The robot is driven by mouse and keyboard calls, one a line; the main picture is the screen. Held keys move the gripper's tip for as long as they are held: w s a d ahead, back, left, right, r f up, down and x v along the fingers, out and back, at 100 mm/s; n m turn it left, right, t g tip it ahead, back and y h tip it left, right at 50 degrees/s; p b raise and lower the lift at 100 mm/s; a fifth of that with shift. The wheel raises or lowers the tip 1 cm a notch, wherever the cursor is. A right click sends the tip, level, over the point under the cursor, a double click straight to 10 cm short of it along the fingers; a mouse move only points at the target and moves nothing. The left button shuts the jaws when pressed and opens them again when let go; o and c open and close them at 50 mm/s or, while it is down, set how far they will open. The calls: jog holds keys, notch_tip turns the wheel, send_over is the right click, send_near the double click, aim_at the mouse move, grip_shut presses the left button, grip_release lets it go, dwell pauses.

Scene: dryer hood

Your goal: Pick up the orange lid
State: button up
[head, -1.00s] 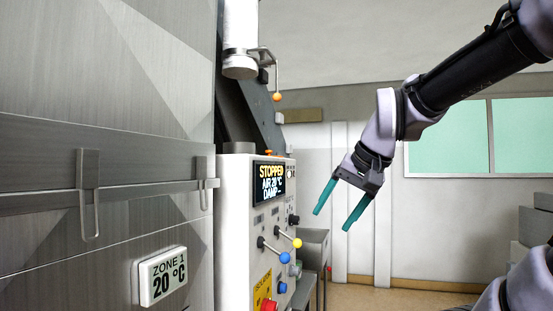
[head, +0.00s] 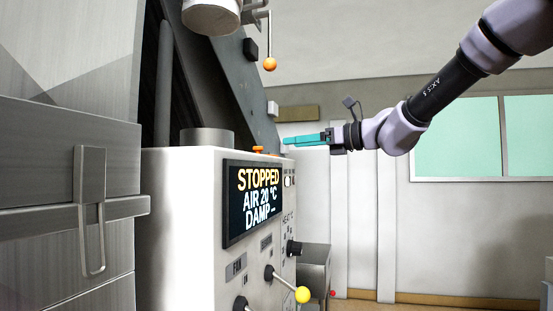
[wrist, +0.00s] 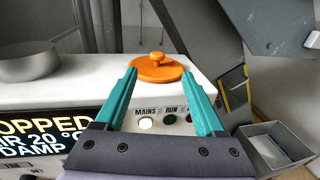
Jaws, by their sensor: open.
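The orange lid (wrist: 154,70) is a round disc with a small knob on top. It lies flat on the top of the white control cabinet, near its edge, in the wrist view. In the head view only a small orange part of the lid (head: 258,150) shows above the cabinet top. My gripper (head: 287,141) is open and empty, with teal fingers pointing left toward the lid. In the wrist view the fingertips of my gripper (wrist: 158,75) lie on either side of the lid in the picture. No contact with the lid is visible.
A grey metal pan (wrist: 27,62) stands on the cabinet top, left of the lid. A dark slanted chute (head: 225,75) rises behind the cabinet (head: 185,230). A pipe end with an orange-knobbed lever (head: 270,64) hangs above. A grey bin (wrist: 278,148) is at lower right.

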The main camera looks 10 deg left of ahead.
jog(key=x, duration=0.4)
jog(key=shift+f, duration=0.1)
jog(key=shift+s+x, duration=0.2)
jog(key=shift+x, duration=2.75)
jog(key=shift+f, duration=0.15)
grip_shut()
